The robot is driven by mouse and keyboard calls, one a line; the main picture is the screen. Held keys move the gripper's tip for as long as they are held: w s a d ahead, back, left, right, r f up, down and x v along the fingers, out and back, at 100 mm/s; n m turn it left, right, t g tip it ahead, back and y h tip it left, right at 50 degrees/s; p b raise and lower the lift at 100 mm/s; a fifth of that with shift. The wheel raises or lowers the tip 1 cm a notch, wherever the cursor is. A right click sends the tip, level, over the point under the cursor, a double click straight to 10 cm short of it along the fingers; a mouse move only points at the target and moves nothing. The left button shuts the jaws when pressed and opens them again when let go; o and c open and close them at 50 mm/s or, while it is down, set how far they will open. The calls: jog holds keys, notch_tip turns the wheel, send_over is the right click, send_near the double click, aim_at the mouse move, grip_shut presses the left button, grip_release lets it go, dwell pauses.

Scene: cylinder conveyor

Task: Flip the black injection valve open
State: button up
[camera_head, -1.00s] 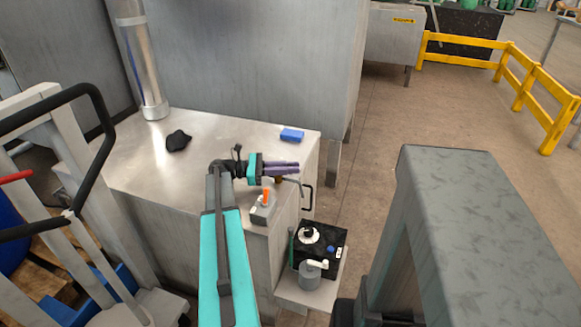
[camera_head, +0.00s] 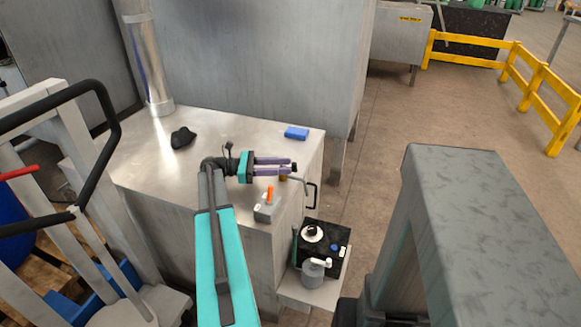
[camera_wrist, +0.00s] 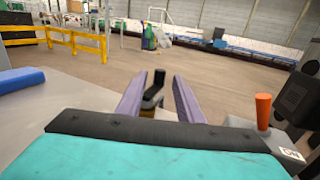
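My gripper (camera_head: 289,166) has two purple fingers, which point right over the front right edge of the metal table. The fingers stand apart, and the wrist view (camera_wrist: 156,92) shows gaps inside them. A small black upright lever (camera_wrist: 158,80), which looks like the injection valve, shows between the fingers in the wrist view. A brass-coloured part (camera_wrist: 147,113) sits below it. In the head view, the black piece (camera_head: 294,167) shows at the fingertips. I cannot tell whether a finger touches it.
A grey box with an orange lever (camera_head: 269,195) stands close beside my gripper. A blue block (camera_head: 296,133) and a black lump (camera_head: 183,138) lie on the table (camera_head: 130,165). A black device (camera_head: 335,237) stands on a lower shelf.

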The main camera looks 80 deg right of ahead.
jog(key=w, duration=0.3)
jog(key=w+a, duration=0.1)
jog(key=w, duration=0.5)
jog(key=shift+w+a, duration=0.1)
jog(key=shift+a, duration=0.25)
jog(key=shift+r, duration=0.1)
